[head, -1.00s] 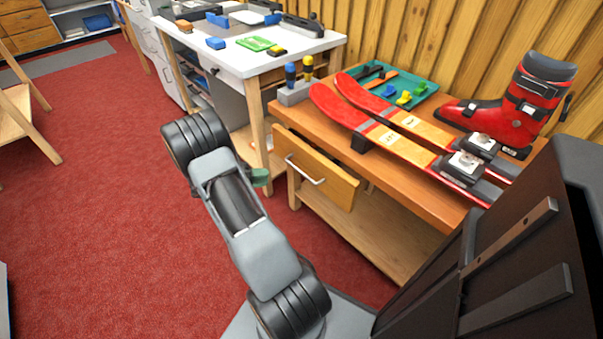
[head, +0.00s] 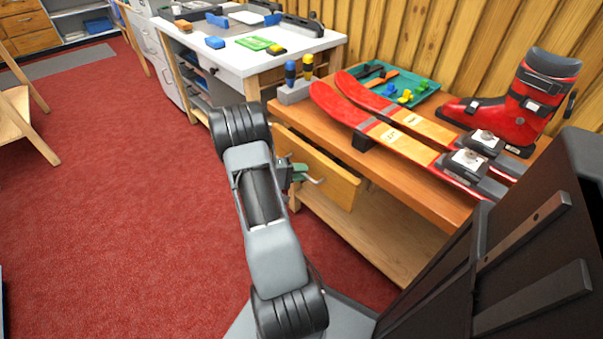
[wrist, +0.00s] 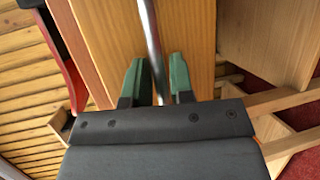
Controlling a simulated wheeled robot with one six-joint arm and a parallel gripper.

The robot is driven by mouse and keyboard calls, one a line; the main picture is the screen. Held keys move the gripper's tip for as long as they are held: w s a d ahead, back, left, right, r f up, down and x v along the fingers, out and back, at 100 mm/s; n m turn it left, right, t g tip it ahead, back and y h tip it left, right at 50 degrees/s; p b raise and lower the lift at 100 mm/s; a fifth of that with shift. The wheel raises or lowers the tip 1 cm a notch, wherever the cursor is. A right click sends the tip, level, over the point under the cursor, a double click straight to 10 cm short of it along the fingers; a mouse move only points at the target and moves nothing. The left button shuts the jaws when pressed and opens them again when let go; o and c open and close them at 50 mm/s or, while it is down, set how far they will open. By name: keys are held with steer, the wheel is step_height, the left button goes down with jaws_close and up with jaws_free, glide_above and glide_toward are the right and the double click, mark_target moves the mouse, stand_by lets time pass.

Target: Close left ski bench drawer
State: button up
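The ski bench drawer (head: 335,182) has a wooden front and stands out a little from under the bench top. Its metal bar handle (head: 316,181) is partly hidden by my gripper (head: 298,171), which is at the drawer front. In the wrist view, the green fingers of my gripper (wrist: 158,70) are apart, one on each side of the handle (wrist: 150,32). The drawer front (wrist: 185,30) lies just beyond the fingertips. Gaps show between bar and fingers; whether the fingertips touch the front cannot be told.
The ski bench (head: 440,196) carries red skis (head: 385,134), a red ski boot (head: 510,115) and a green tray (head: 412,92). A white-topped workbench (head: 285,50) stands behind at the left.

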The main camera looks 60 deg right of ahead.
steer(key=shift+s+d, duration=0.15)
steer(key=shift+c, duration=0.4)
jaws_close()
